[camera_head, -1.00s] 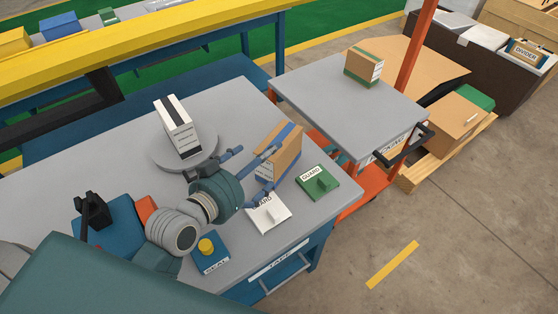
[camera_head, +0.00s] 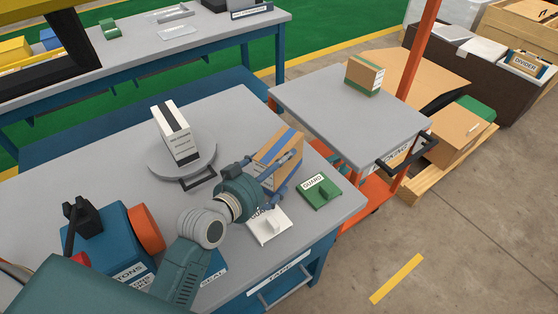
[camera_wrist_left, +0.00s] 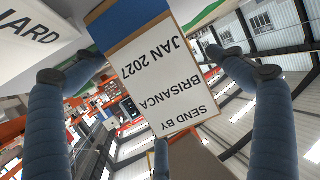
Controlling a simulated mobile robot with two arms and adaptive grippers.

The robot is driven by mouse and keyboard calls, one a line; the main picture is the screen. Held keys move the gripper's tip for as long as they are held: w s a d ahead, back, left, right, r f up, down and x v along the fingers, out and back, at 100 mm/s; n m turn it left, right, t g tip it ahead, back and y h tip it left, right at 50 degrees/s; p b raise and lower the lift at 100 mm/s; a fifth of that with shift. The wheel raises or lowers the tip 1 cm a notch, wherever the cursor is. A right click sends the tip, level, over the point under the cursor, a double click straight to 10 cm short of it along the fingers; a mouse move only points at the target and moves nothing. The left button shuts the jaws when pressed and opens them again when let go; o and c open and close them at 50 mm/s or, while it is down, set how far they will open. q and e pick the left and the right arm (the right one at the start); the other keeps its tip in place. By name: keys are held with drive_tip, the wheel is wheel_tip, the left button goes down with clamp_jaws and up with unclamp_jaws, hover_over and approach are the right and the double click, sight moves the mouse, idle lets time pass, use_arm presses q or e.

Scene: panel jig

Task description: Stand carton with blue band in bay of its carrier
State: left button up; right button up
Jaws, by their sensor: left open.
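The carton with the blue band (camera_head: 289,147) stands on the grey worktable, tan with a blue stripe over its top. In the left wrist view, its white label (camera_wrist_left: 173,88) reads upside down, with the blue band (camera_wrist_left: 128,20) above it. My left gripper (camera_head: 266,173) is open at the carton's near side. In the left wrist view, the fingers of the left gripper (camera_wrist_left: 160,65) flank the carton, with visible gaps. The gripper hides the carton's lower near part. I cannot identify the carrier or its bay for certain. My right gripper is out of view.
A white carton with a black band (camera_head: 172,133) stands on a round grey turntable (camera_head: 204,164). A white guard piece (camera_head: 267,228) and a green guard piece (camera_head: 319,191) lie near the carton. A blue box (camera_head: 108,245) stands lower left. The cart (camera_head: 330,105) bears a green-banded carton (camera_head: 364,74).

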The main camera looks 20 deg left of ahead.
use_arm(q)
drive_tip(key=x, duration=0.4)
drive_tip(key=shift+d, duration=0.1)
drive_tip(key=c, duration=1.6)
drive_tip(key=shift+r, duration=0.15)
drive_tip(key=shift+c, duration=0.2)
